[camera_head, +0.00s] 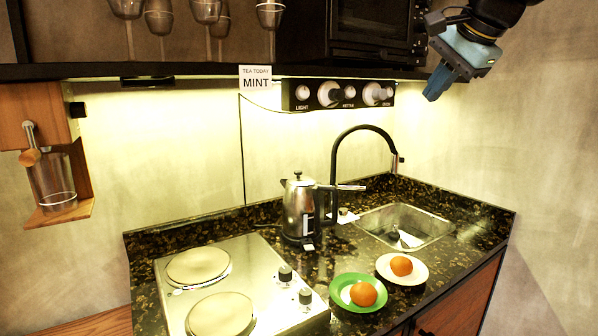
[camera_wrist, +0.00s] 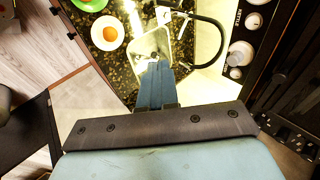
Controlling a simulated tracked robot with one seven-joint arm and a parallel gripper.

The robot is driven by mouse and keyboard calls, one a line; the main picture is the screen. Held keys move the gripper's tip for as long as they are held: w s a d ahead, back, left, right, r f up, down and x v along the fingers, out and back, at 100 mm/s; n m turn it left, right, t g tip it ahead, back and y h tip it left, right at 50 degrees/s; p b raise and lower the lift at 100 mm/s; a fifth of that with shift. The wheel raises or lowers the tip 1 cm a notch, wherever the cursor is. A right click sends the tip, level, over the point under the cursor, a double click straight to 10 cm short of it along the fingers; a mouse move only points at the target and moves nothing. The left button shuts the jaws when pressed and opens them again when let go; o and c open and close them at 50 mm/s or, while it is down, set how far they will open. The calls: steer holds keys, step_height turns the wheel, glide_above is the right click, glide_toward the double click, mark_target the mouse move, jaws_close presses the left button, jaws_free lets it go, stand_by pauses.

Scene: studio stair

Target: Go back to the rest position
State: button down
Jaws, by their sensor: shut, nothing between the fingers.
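My gripper (camera_head: 437,83) is raised at the upper right in the head view, in front of the right wall and beside the oven. Its blue fingers are together and hold nothing. In the wrist view the closed fingers (camera_wrist: 156,86) point down towards the sink (camera_wrist: 150,47), well above the counter. The gripper touches nothing that I can see.
The dark counter holds a steel kettle (camera_head: 298,208), a two-plate hob (camera_head: 250,282), a green plate (camera_head: 340,283) and a white plate (camera_head: 417,275), each with an orange fruit. A black tap (camera_head: 336,160) rises by the sink (camera_head: 432,223). The oven (camera_head: 375,25) hangs close to my gripper.

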steer(key=s+f+n, duration=0.4)
steer(key=f, duration=0.4)
steer(key=s+a+f+n+g+h, duration=0.1)
steer(key=s+f+n, duration=0.3)
steer(key=f, duration=0.4)
steer(key=s+f+n+g+h, duration=0.1)
steer(key=s+f+n, duration=0.3)
steer(key=s+f, duration=0.2)
step_height(320, 180, down, 2)
steer(key=shift+a+f, duration=0.1)
steer(key=shift+a, duration=0.05)
